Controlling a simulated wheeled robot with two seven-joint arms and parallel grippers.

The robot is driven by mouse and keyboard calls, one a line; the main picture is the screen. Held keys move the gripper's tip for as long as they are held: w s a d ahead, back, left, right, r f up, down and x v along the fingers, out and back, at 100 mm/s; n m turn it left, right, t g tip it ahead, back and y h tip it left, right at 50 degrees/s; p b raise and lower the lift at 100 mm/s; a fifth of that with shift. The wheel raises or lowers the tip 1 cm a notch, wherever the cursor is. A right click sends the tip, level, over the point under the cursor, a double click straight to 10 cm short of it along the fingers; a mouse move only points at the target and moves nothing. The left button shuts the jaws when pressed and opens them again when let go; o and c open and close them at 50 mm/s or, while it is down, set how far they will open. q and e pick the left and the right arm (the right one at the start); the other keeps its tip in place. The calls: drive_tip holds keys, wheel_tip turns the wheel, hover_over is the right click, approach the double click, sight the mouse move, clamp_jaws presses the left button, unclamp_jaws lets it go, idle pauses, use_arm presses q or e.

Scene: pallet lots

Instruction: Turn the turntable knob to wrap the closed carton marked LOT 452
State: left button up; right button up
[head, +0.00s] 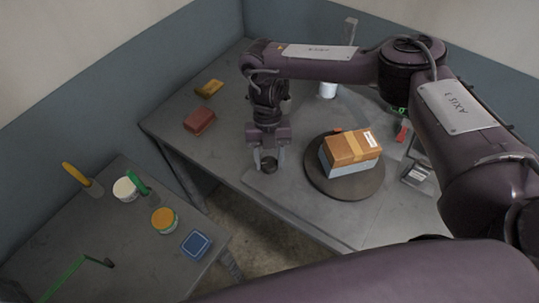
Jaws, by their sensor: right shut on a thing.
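A closed brown carton (352,147) with a tan tape strip and a white label (368,138) sits on a pale blue block (345,167). Both stand on the dark round turntable (350,190). The label text is too small to read. My right gripper (269,161) points down at the left of the turntable, shut on a dark round knob (268,167) near the table's front edge. The gripper's fingers partly hide the knob. My left gripper is not in view.
A white cylinder (328,90) stands behind the turntable. A lower side table (130,250) at left bears jars, a blue-topped box (196,244) and green-handled tools.

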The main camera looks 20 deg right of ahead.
drive_tip(key=n+h, duration=0.2)
drive_tip(key=n, duration=0.2)
drive_tip(key=shift+a+n, duration=0.15)
drive_tip(key=shift+n, duration=0.15)
drive_tip(key=n+h, duration=0.1)
drive_tip(key=n, duration=0.2)
drive_tip(key=n+t+h, duration=0.1)
drive_tip(key=n, duration=0.2)
drive_tip(key=shift+b, duration=0.4)
drive_tip(key=o, duration=1)
drive_tip(key=shift+a+r, duration=0.1)
drive_tip(key=b+v, duration=0.1)
drive_tip(key=v, duration=0.6)
drive_tip(key=shift+r, duration=0.3)
drive_tip(key=shift+a, duration=0.1)
